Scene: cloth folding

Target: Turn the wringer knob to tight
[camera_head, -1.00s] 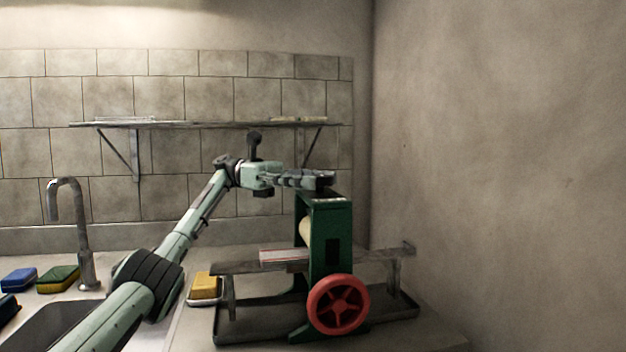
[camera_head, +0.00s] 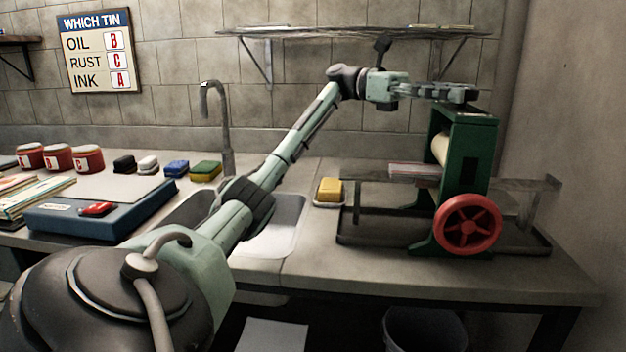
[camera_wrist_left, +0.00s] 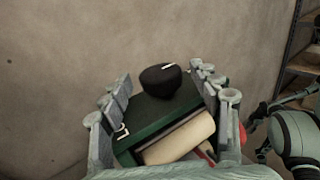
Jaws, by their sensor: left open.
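The wringer (camera_head: 481,150) is a green frame with a pale roller (camera_head: 440,149) and a red spoked handwheel (camera_head: 468,224) on the counter at right. Its black knob (camera_wrist_left: 161,80), with a white pointer line, stands on the green top in the left wrist view. The line points to the right and slightly up there. My left gripper (camera_wrist_left: 166,84) is open, with one finger on each side of the knob; contact is not clear. In the head view, my left gripper (camera_head: 466,94) is level over the wringer's top and hides most of the knob.
A yellow sponge (camera_head: 329,189) lies left of the wringer, near the sink (camera_head: 285,222) and tap. A shelf (camera_head: 340,33) hangs above. Part of my other arm (camera_wrist_left: 297,128) shows in the wrist view.

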